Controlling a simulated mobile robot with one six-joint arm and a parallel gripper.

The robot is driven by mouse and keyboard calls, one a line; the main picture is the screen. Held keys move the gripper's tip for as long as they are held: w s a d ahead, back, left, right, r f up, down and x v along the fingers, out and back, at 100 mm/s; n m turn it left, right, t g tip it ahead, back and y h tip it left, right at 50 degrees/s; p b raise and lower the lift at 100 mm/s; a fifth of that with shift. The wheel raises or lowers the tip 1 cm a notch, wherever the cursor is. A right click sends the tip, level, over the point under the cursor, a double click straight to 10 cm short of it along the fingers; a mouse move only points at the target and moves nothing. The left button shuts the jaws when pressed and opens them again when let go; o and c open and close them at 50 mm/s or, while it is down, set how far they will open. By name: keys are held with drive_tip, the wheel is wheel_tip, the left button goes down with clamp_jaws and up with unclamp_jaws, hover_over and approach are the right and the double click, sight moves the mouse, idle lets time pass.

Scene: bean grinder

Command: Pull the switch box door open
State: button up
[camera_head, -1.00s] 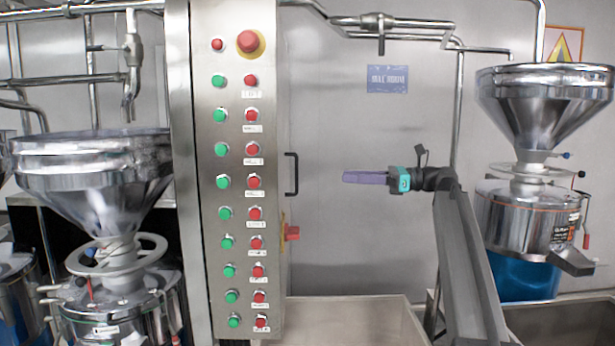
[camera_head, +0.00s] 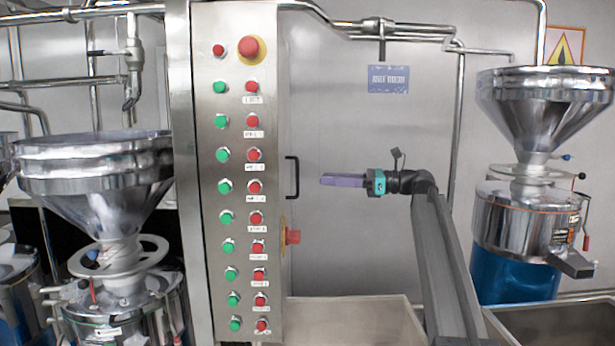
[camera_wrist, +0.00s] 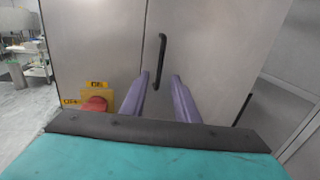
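The switch box (camera_head: 235,175) is a tall steel cabinet with rows of green and red buttons on its front. A black bar handle (camera_head: 292,176) stands on its right side face. The handle also shows upright in the wrist view (camera_wrist: 159,62), beyond the fingertips and roughly between them. My gripper (camera_head: 322,180) points left toward the handle, a short way to its right and apart from it. In the wrist view the two purple fingers (camera_wrist: 160,78) are apart with nothing between them. The door's seam runs left of the handle in the wrist view, and the door looks closed.
A red rotary switch on a yellow plate (camera_wrist: 95,103) sits on the side face, left of the fingers in the wrist view. Steel hopper grinders stand at left (camera_head: 95,190) and right (camera_head: 540,120). A steel bin (camera_head: 350,318) lies below my arm.

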drive_tip(key=w+a+p, duration=0.1)
drive_tip(key=a, duration=0.6)
drive_tip(key=shift+w+a+p, duration=0.2)
drive_tip(key=shift+p, duration=0.2)
clamp_jaws()
